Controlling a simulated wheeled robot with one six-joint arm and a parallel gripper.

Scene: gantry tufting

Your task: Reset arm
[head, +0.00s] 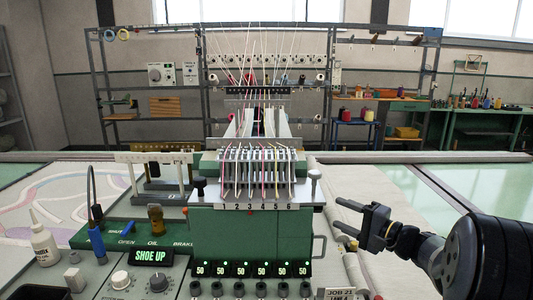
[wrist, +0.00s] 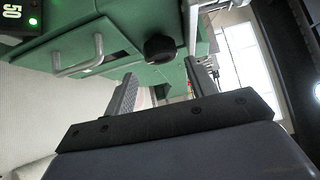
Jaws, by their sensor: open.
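My gripper (head: 350,218) is at the right of the green tufting machine (head: 245,236) in the head view. Its two fingers point left toward the machine's side and stand apart with nothing between them. In the wrist view, my gripper (wrist: 165,85) also shows as open and empty. Beyond its fingers are a black round knob (wrist: 160,48) and a grey bar handle (wrist: 80,60) on green panels. I cannot tell whether a finger touches the machine.
A white bottle (head: 43,245) and a control panel with a "SHOE UP" display (head: 150,256) stand at the left. Several coloured yarns run up from the numbered needle row (head: 250,206). Pale fabric (head: 395,200) lies beyond my gripper. Shelves (head: 385,100) line the back.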

